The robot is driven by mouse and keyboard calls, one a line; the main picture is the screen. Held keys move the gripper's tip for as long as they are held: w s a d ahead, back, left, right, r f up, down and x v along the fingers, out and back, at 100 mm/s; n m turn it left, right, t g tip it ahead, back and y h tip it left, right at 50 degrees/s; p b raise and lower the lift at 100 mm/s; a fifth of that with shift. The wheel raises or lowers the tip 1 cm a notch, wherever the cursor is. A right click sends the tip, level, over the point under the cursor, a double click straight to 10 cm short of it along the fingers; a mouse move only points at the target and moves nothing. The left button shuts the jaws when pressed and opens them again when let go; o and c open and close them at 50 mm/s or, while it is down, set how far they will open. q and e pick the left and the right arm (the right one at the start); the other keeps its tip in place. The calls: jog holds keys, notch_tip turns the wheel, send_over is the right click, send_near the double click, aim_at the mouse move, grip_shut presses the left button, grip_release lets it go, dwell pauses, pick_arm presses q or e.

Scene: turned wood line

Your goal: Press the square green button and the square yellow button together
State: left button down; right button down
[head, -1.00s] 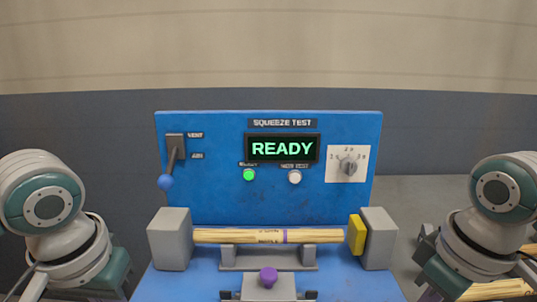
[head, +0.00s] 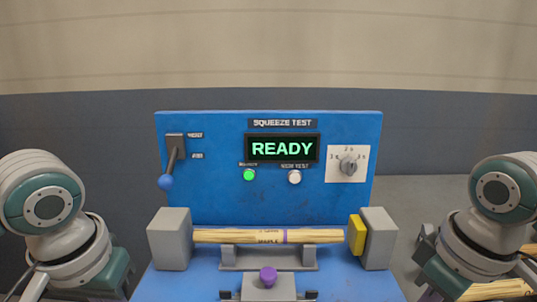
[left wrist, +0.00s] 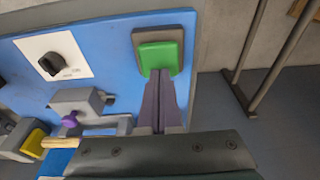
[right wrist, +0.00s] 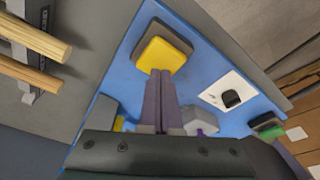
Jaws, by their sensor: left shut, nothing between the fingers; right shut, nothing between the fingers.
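The square green button (left wrist: 158,56) sits on a grey-brown base on the blue surface in the left wrist view. My left gripper (left wrist: 159,76) is shut and empty, its fingertips overlapping the button's lower edge in the picture. The square yellow button (right wrist: 165,56) sits on a dark base on the blue surface in the right wrist view. My right gripper (right wrist: 160,75) is shut and empty, its fingertips at the yellow button's lower edge in the picture. I cannot tell whether either gripper touches its button. Neither square button nor any fingertip shows in the head view.
The blue panel has a screen (head: 282,148) reading READY, a lit round green light (head: 249,175), a round white one (head: 294,177), a lever (head: 167,180) and a dial (head: 348,165). A purple knob (head: 268,276) stands in front.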

jog(key=shift+f, duration=0.75)
pick_arm(q)
jog(key=shift+f, duration=0.95)
pick_arm(e)
jog(key=shift+f, duration=0.15)
pick_arm(q)
jog(key=shift+f, duration=0.2)
pick_arm(e)
jog(key=shift+f, duration=0.2)
